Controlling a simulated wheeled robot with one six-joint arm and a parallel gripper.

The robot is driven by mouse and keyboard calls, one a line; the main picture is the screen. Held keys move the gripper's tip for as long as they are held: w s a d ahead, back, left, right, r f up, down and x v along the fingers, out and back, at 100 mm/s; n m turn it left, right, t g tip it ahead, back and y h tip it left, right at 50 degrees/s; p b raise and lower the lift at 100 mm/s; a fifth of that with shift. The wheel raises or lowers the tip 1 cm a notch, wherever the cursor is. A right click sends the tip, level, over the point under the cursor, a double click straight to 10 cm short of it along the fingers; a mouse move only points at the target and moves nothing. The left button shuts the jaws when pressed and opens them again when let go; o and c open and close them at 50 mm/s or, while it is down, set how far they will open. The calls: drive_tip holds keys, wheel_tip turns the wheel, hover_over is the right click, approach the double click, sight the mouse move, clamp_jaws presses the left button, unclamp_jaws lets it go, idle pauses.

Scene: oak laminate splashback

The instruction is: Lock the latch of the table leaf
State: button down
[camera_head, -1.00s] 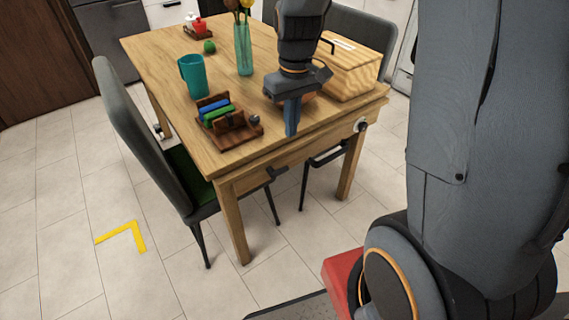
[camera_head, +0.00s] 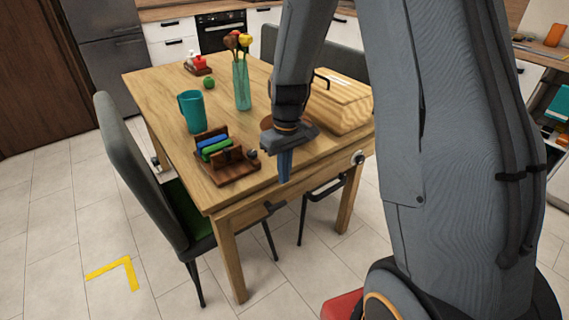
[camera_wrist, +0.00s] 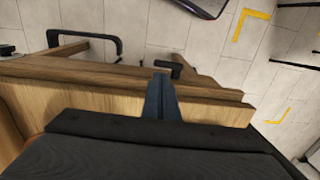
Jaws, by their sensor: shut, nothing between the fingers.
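The wooden table (camera_head: 252,128) has a thick front edge facing me. A small dark lever (camera_head: 275,207), which looks like the latch, sits low on that front edge; the wrist view shows it (camera_wrist: 170,67) just beyond my fingertips. I cannot tell whether it is locked. A black U-shaped bar (camera_head: 325,190) is under the edge to its right and shows at upper left in the wrist view (camera_wrist: 85,38). My gripper (camera_head: 285,170) is shut and empty, its fingers pointing down at the front edge, above the lever. Contact cannot be made out.
On the tabletop stand a teal mug (camera_head: 191,111), a brown rack with coloured items (camera_head: 222,158), a vase of flowers (camera_head: 242,84) and a wooden bread box (camera_head: 335,95). A round knob (camera_head: 358,158) is on the right front. A grey chair (camera_head: 130,150) stands at left.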

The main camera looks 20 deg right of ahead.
sight(282, 202)
wheel_tip(282, 202, down, 8)
drive_tip(key=shift+a+f+p, duration=0.1)
drive_tip(key=shift+a+p, duration=0.05)
drive_tip(key=shift+p, duration=0.3)
idle(0.4)
